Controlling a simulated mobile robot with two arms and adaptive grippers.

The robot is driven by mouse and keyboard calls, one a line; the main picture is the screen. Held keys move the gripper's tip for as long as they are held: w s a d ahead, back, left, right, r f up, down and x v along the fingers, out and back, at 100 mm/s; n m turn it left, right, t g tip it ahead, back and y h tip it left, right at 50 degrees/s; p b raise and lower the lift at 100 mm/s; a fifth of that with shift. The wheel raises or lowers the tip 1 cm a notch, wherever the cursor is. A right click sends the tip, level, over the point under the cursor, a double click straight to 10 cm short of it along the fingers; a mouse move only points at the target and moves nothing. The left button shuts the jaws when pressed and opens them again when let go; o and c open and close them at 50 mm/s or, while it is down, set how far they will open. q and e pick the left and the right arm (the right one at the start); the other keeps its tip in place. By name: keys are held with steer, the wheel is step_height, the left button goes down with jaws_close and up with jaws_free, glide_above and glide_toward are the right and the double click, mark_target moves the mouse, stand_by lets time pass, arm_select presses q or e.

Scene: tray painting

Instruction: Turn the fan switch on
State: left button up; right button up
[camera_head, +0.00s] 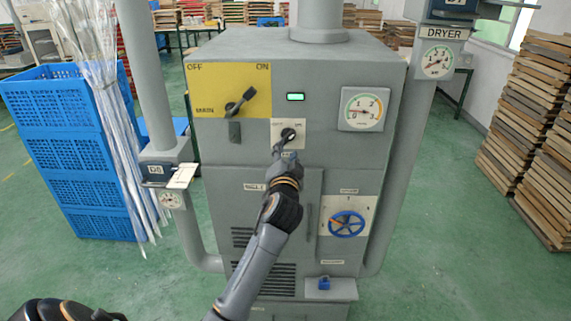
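The fan switch appears to be the small dark knob (289,134) on a pale plate (276,127), on the front of the grey machine (215,150). The plate's lettering is too small to read. My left gripper (284,147) reaches up from below to this knob and covers the plate's lower part. Its fingertips are at or just below the knob; I cannot tell whether they touch or grip it. The fingers are too small and overlapped to show whether they are open. My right gripper is not in view.
Left of the knob, the main switch lever (241,100) on a yellow panel tilts toward ON. A green lamp (296,97) is lit. A gauge (362,108) and blue handwheel (346,224) are to the right. Blue crates (75,150) stand left; wooden trays (520,110) are stacked right.

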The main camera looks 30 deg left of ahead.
arm_select(q)
steer(key=v, duration=0.6)
stand_by(0.3)
steer(key=s+d+f+m+g+h+b, duration=0.1)
steer(key=s+d+f+g+h+b, duration=0.15)
steer(key=f, duration=1.35)
steer(key=s+d+f+m+g+h+b, duration=0.1)
steer(key=s+d+f+h+b, duration=0.15)
steer(key=f, duration=1.35)
steer(key=s+d+f+m+g+h+b, duration=0.15)
steer(key=d+f, duration=0.25)
steer(key=f, duration=1.3)
steer(key=s+d+f+n+g+h+b, duration=0.25)
steer(key=s+f+g+b, duration=0.25)
steer(key=s+f, duration=1.7)
steer(key=s+f+g, duration=0.1)
steer(key=s+f, duration=0.2)
steer(key=s, duration=0.4)
steer(key=s+f+n+g+b, duration=0.1)
steer(key=s+f, duration=0.3)
steer(key=s, duration=0.3)
steer(key=s+f+g+b, duration=0.1)
steer(key=s+f+g, duration=0.1)
steer(key=s+f, duration=0.2)
steer(key=s+d, duration=0.1)
steer(key=s, duration=0.2)
steer(key=shift+s+h, duration=0.3)
